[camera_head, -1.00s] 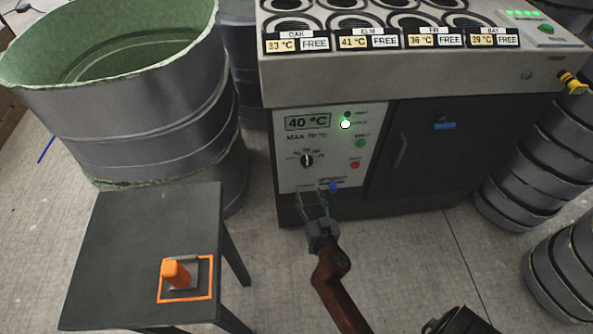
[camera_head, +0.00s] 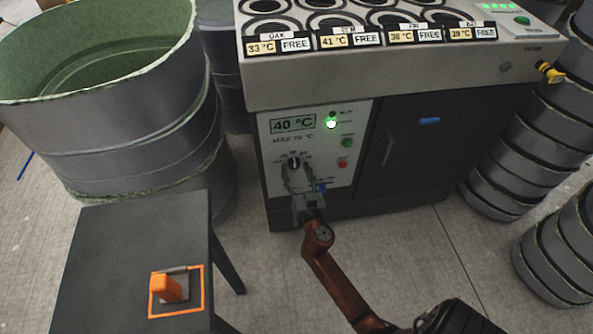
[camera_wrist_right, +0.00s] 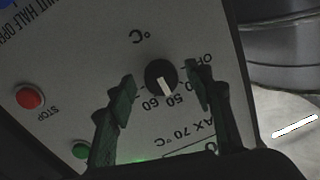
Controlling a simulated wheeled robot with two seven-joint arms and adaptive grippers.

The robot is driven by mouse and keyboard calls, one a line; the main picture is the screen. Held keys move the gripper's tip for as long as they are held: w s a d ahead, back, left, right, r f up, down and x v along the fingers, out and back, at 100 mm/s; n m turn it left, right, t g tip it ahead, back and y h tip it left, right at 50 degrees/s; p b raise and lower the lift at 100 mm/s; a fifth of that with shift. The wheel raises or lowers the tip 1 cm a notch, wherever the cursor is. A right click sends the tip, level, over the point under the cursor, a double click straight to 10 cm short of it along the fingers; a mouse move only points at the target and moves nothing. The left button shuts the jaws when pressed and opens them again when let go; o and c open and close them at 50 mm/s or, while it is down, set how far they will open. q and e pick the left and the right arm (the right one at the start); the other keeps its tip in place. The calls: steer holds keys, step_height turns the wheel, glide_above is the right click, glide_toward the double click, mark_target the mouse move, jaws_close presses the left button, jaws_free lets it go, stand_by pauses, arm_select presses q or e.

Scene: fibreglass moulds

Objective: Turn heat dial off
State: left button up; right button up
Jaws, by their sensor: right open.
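The heat dial (camera_head: 294,162) is a black round knob with a white pointer line on the machine's pale control panel (camera_head: 334,182). In the right wrist view the dial (camera_wrist_right: 161,77) sits between my fingertips, its pointer near the 50 mark. My right gripper (camera_head: 298,176) is open, its fingers reaching up to the dial from below. In the wrist view the gripper (camera_wrist_right: 160,82) has a finger on each side of the knob, with gaps visible. The display (camera_head: 292,124) reads 40 °C. My left gripper is not in view.
A green button (camera_head: 347,142) and a red stop button (camera_head: 342,163) lie right of the dial. A blue part (camera_head: 320,187) is close beside my gripper. A dark stool (camera_head: 130,255) with an orange-handled item (camera_head: 167,288) stands left. Large drums (camera_head: 110,110) stand behind it.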

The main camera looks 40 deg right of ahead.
steer(key=shift+c, duration=0.3)
steer(key=c, duration=1.1)
